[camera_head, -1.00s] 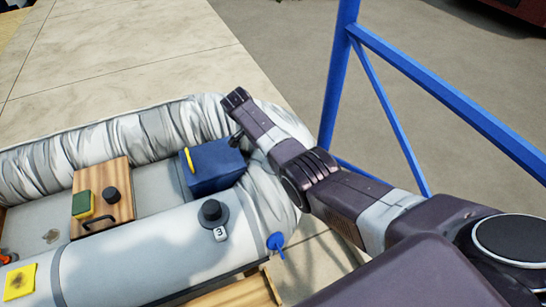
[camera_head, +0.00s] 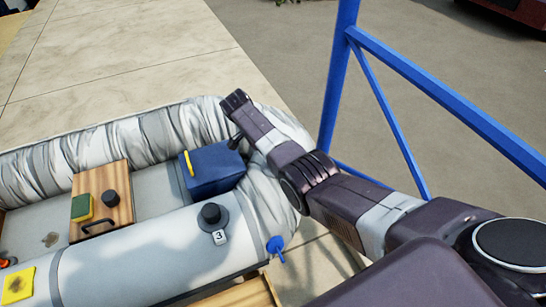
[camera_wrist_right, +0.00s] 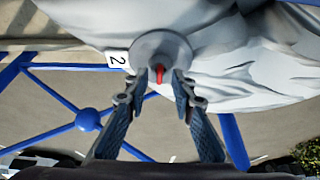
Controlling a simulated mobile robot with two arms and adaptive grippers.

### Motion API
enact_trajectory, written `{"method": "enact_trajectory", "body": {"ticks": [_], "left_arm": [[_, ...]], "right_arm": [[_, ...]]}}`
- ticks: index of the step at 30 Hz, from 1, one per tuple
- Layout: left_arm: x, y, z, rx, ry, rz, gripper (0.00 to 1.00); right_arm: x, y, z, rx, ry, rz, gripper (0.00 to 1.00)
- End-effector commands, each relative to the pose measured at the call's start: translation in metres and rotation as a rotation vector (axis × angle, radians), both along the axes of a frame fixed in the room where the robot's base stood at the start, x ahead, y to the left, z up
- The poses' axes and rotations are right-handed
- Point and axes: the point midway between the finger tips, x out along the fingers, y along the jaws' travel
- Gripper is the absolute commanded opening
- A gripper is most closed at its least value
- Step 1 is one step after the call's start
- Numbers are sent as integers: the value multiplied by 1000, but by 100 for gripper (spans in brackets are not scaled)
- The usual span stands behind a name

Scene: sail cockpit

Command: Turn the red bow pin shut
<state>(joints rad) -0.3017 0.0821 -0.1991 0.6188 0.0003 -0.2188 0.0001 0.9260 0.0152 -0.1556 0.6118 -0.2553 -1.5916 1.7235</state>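The red bow pin (camera_wrist_right: 159,73) stands out from the middle of a round grey fitting (camera_wrist_right: 160,50) on the boat's pale tube in the right wrist view. My right gripper (camera_wrist_right: 158,78) is open, with one fingertip on each side of the pin. The fingertips look apart from the pin, though contact is hard to judge. In the head view my right arm (camera_head: 290,160) reaches over the bow end of the boat; the pin and most of the gripper are hidden there. My left gripper is not in view.
A label "2" (camera_wrist_right: 117,59) sits beside the fitting. Blue frame bars (camera_head: 440,100) stand right of the bow. The inflatable boat (camera_head: 150,250) holds a blue box (camera_head: 213,172) and a wooden seat (camera_head: 118,215). A black cap (camera_head: 211,214) with label "3" is on the near tube.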

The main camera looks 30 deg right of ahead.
Motion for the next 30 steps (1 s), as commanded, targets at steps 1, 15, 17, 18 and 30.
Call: {"method": "enact_trajectory", "body": {"ticks": [1, 15, 17, 18, 30], "left_arm": [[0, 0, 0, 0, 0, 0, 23], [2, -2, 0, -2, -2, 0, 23], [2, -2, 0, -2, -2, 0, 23], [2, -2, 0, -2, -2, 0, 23], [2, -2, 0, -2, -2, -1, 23]], "right_arm": [[1, 2, 5, 1, -3, 1, 23], [3, 36, 87, 1, -2, 0, 23], [3, 39, 94, 1, -1, -1, 23], [4, 41, 99, 1, -1, -1, 23], [3, 44, 108, 0, 1, -1, 23]]}}
